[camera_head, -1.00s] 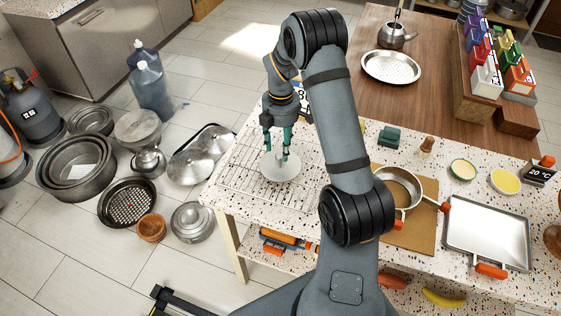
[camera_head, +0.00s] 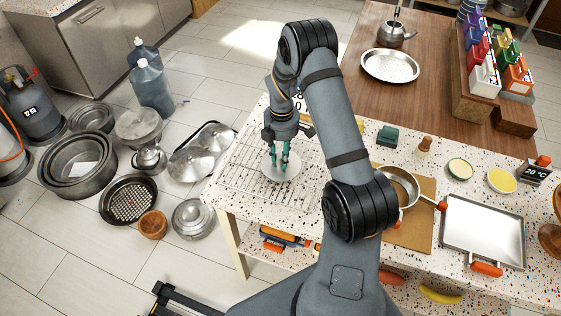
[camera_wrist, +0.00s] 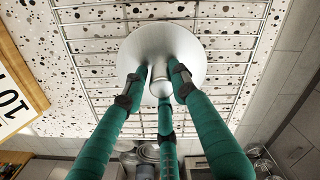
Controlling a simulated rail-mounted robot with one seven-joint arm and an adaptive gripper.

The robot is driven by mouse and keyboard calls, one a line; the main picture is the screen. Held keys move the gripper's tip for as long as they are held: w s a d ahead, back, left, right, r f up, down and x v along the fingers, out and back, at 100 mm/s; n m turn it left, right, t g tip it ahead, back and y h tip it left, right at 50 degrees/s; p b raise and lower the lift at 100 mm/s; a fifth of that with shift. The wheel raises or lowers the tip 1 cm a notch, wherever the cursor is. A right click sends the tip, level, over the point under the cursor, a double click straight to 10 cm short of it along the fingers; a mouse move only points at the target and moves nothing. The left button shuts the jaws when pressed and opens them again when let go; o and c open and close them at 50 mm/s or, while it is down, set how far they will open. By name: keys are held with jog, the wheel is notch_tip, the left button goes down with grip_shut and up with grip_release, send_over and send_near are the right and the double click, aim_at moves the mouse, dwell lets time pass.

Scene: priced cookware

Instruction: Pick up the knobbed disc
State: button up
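The knobbed disc (camera_head: 270,172) is a pale, shiny round plate with a knob in its middle. It lies on a wire rack at the left end of the speckled counter. In the wrist view the disc (camera_wrist: 190,48) fills the upper middle, with its knob (camera_wrist: 160,85) facing me. My gripper (camera_head: 279,160) is over the disc, its green fingers pointing down. In the wrist view the three fingers (camera_wrist: 160,78) stand around the knob, close to it. A narrow gap shows on the left side; contact on the other sides is unclear.
The wire rack (camera_head: 240,178) surrounds the disc. A price card (camera_wrist: 14,98) stands at the left in the wrist view. Pots and lids lie on the floor to the left.

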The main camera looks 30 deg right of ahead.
grip_shut()
jog(key=shift+r, duration=0.15)
